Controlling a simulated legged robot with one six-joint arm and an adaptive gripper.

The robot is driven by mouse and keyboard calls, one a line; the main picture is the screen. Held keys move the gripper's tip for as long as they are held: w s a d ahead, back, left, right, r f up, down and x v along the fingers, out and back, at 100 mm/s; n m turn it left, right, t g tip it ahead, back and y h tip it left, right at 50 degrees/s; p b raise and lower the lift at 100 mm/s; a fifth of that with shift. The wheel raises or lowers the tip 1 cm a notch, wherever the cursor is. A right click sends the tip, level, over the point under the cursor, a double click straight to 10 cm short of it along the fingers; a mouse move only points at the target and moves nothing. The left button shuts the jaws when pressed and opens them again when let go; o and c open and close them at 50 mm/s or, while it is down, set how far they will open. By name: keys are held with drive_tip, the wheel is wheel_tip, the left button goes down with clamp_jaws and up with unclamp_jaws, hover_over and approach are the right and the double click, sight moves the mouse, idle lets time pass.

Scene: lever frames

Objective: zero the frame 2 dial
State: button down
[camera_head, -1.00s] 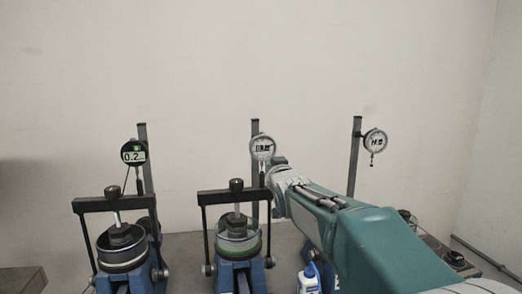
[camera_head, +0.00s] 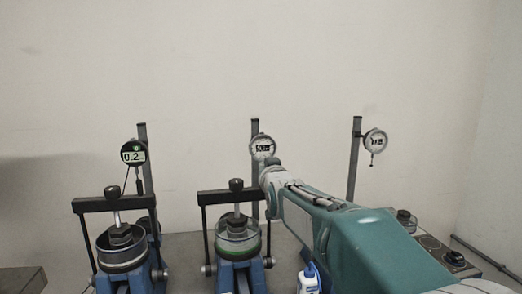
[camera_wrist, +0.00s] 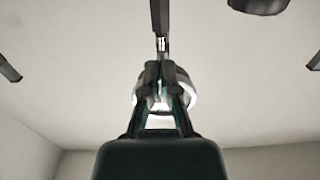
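The middle frame's dial (camera_head: 262,147) is a round white gauge on a grey post, above a blue lever frame with a black yoke (camera_head: 228,197). I take it as the frame 2 dial; no label is readable. Its reading is too small to tell. My gripper reaches toward this dial from the right, and its fingers are hidden behind my wrist in the head view. In the wrist view my gripper (camera_wrist: 160,72) has its fingers together, in front of the dial's pale round rim (camera_wrist: 192,97). Contact with the dial cannot be told.
The left frame carries a black digital dial (camera_head: 134,153) reading about 0.2. A white round dial (camera_head: 375,141) stands on the right post (camera_head: 354,158). A white and blue bottle (camera_head: 309,279) stands beside the middle frame. My arm covers the right frame.

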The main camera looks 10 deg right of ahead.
drive_tip(key=shift+a, duration=0.65)
drive_tip(key=shift+a+r, duration=0.25)
drive_tip(key=shift+a, duration=0.25)
drive_tip(key=shift+f, duration=0.15)
drive_tip(key=s, duration=0.6)
drive_tip(key=shift+a+f, duration=0.15)
drive_tip(key=shift+f, duration=0.15)
idle(0.3)
drive_tip(key=shift+a, duration=0.1)
